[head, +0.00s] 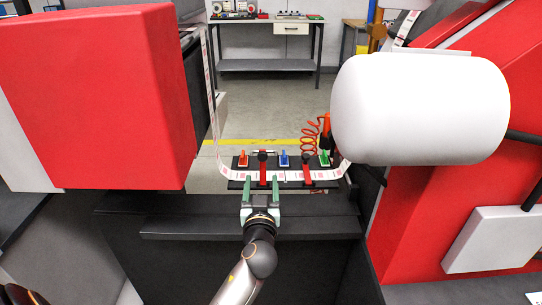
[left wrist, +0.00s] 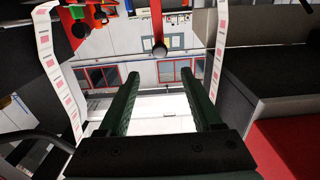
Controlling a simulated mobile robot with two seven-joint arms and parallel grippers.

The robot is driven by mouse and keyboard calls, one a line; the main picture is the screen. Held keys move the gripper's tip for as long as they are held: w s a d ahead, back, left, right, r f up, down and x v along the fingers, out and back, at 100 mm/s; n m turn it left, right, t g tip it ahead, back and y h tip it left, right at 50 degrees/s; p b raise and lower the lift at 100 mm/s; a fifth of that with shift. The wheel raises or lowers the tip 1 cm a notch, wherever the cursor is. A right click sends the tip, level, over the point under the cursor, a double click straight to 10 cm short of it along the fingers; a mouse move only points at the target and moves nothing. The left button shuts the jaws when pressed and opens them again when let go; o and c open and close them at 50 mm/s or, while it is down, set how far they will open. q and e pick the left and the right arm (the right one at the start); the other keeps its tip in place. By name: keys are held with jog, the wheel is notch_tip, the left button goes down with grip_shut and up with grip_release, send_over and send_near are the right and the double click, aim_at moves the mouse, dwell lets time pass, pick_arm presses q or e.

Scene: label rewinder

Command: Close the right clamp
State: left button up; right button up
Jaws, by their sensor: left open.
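The right clamp (head: 307,169) is a red bar with a black knob on the black plate (head: 235,185), lying across the printed label web (head: 290,176). I cannot tell for sure whether it is closed. The left clamp (head: 262,175), also red with a black knob, is beside it to the left. My left gripper (head: 261,184) is open at the plate's front edge, its green fingers on either side of the left clamp's line. In the left wrist view its fingers (left wrist: 162,84) are apart and empty, with a black-knobbed red clamp (left wrist: 158,35) beyond them. My right gripper is not in view.
Orange (head: 243,160), blue (head: 284,160) and green (head: 324,158) pieces stand along the plate's back. A red coiled hose (head: 311,136) rises behind. A white roll (head: 420,108) overhangs at right, and a red machine block (head: 100,95) stands at left. A dark ledge (head: 320,226) lies in front.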

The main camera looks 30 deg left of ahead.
aim_at(262, 156)
pick_arm(q)
jog(key=x, duration=1.2)
jog(key=shift+w+a+r+p, duration=0.1)
jog(key=shift+w+a+p, duration=0.05)
jog(key=shift+p, duration=0.2)
grip_shut()
dwell(1.0)
